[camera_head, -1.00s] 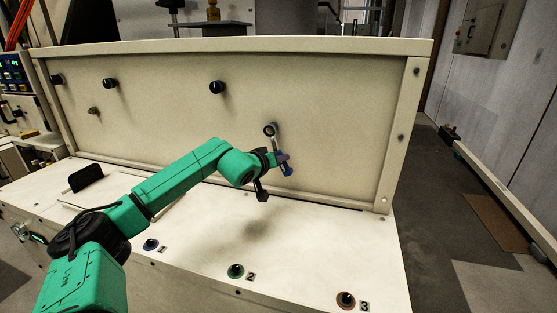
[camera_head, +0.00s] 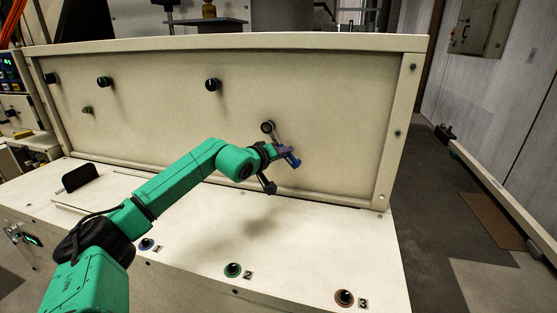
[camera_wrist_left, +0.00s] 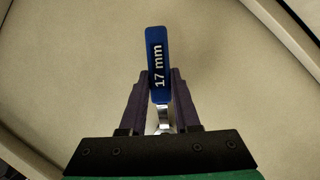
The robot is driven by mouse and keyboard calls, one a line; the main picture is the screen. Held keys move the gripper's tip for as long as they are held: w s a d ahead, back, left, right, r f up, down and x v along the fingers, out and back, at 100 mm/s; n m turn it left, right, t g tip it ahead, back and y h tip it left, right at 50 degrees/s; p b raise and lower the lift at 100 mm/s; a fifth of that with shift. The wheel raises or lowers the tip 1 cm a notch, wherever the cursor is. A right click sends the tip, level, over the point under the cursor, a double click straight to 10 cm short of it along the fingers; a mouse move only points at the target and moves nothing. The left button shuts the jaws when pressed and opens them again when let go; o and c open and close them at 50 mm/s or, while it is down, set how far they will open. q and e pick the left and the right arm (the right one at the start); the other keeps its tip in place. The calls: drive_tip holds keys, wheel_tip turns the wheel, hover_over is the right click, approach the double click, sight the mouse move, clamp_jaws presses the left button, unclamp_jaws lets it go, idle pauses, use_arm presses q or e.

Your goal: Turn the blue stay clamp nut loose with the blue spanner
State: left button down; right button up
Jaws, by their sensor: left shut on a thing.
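My left gripper (camera_head: 280,152) is shut on the blue spanner (camera_head: 292,160) in front of the upright cream panel. In the left wrist view the blue spanner handle (camera_wrist_left: 158,65), marked "17 mm", stands between the purple fingers of my left gripper (camera_wrist_left: 160,90), with part of its silver shank below. In the head view the shank slants up and left to a dark round end (camera_head: 268,127) at the panel. I cannot tell a blue nut inside that end; its seating is too small to judge. My right gripper is out of view.
Black knobs (camera_head: 213,84) stick out from the panel (camera_head: 330,110). On the bench top (camera_head: 200,225) stand blue (camera_head: 147,244), green (camera_head: 233,270) and brown (camera_head: 344,298) round fittings beside numbers 1, 2 and 3. A black plate (camera_head: 80,177) stands at the left.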

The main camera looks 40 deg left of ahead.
use_arm(q)
drive_tip(key=shift+r, duration=0.15)
drive_tip(key=shift+d, duration=0.1)
drive_tip(key=n, duration=0.1)
drive_tip(key=d+r+b, duration=0.1)
drive_tip(key=r+n+t+h+b, duration=0.1)
drive_tip(key=shift+w+d+r+n, duration=0.1)
drive_tip(key=shift+w+d+n, duration=0.05)
drive_tip(key=shift+w+n, duration=0.15)
